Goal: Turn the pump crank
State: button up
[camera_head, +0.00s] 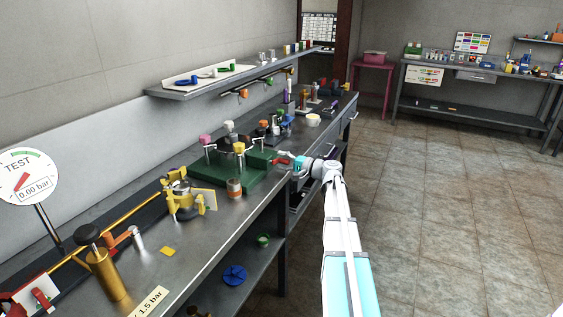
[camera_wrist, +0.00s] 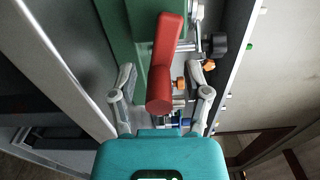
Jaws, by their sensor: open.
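A red crank handle (camera_wrist: 163,60) shows large in the wrist view, with its thick rounded end between my two fingers. In the head view a small red piece of it (camera_head: 282,160) shows just left of my gripper (camera_head: 294,165). A green block (camera_wrist: 118,35) lies beside the crank in the wrist view; in the head view it is a green base (camera_head: 222,174) on the bench. My gripper (camera_wrist: 162,82) is open, with its fingers apart on both sides of the red end. I see no clear contact. The crank's pivot is hard to make out.
The grey bench (camera_head: 225,222) runs along the left wall. A shelf (camera_head: 220,85) hangs above. The tiled floor (camera_head: 430,210) at right is clear.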

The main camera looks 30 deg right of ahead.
jog(key=v, duration=1.1)
jog(key=shift+s+d, duration=0.25)
jog(key=shift+s, duration=0.05)
dwell(0.3)
